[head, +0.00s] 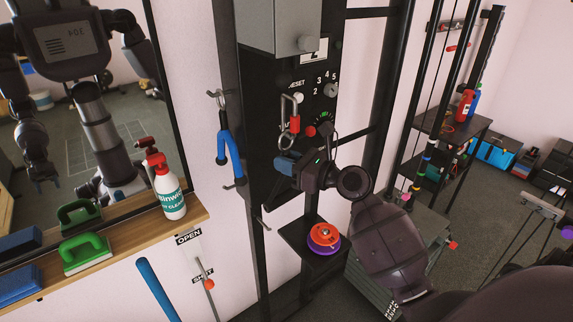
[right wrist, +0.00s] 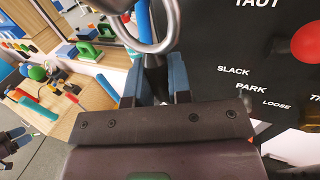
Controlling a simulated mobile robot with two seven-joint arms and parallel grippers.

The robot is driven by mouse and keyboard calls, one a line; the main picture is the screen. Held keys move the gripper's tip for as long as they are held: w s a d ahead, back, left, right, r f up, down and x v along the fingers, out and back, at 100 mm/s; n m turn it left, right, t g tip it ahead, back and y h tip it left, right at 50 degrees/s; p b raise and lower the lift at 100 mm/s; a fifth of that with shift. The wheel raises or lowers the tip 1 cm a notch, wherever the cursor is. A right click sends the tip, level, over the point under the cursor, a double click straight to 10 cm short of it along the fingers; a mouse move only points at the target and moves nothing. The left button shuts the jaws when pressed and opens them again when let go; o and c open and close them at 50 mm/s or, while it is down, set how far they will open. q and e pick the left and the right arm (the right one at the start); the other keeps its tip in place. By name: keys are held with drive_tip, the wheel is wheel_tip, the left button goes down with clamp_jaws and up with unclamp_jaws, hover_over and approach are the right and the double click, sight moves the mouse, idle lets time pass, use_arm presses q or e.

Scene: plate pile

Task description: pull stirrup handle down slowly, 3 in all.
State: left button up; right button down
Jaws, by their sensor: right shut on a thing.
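A shiny metal ring (right wrist: 147,46) stands just beyond the fingertips. A blue forked handle (head: 227,150) with a black top hangs from a hook to the left of the gripper, apart from it. I cannot tell which piece is the stirrup handle.
A wooden shelf (head: 130,240) at left holds a spray bottle (head: 168,188) and a green brush (head: 85,253). Orange and purple discs (head: 324,238) lie on a low platform below the gripper. A red knob (right wrist: 308,42) sits on the panel, right of the fingers. Black rack posts stand to the right.

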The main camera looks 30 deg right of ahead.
drive_tip(key=shift+r, duration=0.65)
drive_tip(key=shift+r, duration=0.35)
drive_tip(key=c, duration=1)
unclamp_jaws()
